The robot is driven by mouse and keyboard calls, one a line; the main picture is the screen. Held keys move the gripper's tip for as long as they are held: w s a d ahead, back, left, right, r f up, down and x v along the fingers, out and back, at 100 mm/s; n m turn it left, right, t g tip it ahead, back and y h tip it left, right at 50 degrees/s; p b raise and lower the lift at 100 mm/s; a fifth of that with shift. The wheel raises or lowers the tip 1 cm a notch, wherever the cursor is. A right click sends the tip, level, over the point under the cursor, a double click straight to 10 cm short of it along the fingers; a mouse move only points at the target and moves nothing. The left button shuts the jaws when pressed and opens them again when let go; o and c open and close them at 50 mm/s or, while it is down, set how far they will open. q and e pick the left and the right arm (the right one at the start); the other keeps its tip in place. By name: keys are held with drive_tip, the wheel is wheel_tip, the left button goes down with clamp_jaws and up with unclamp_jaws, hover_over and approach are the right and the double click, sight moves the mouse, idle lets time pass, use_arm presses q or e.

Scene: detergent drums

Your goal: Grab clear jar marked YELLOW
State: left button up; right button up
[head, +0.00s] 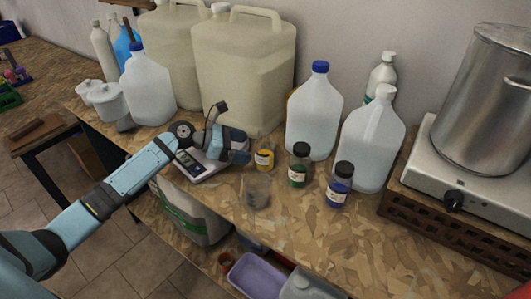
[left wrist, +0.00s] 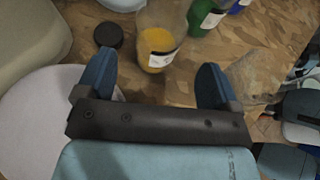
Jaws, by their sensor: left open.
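A clear jar with yellow contents (head: 264,161) and a white label stands on the wood-chip bench; the label's text is too small to read. In the left wrist view the jar (left wrist: 161,38) stands ahead of my left gripper, roughly between the lines of its two fingers. My left gripper (head: 238,148) is open and empty, just left of the jar in the head view. Its blue fingers (left wrist: 155,82) are spread, with a gap to the jar. My right gripper is not in view.
An empty clear beaker (head: 256,191) is in front. A black lid (left wrist: 108,34) lies beside the yellow jar. A scale (head: 198,166) is under my gripper; large jugs (head: 244,72) stand behind.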

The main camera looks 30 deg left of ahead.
sight(265, 150)
use_arm(q)
drive_tip(key=shift+x, duration=1.1)
drive_tip(key=x, duration=0.5)
drive_tip(key=shift+w, duration=0.15)
drive_tip(key=shift+c, duration=0.9)
drive_tip(key=c, duration=1)
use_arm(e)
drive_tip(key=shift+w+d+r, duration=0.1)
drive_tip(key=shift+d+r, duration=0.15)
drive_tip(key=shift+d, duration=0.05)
use_arm(q)
drive_tip(key=shift+r, duration=0.15)
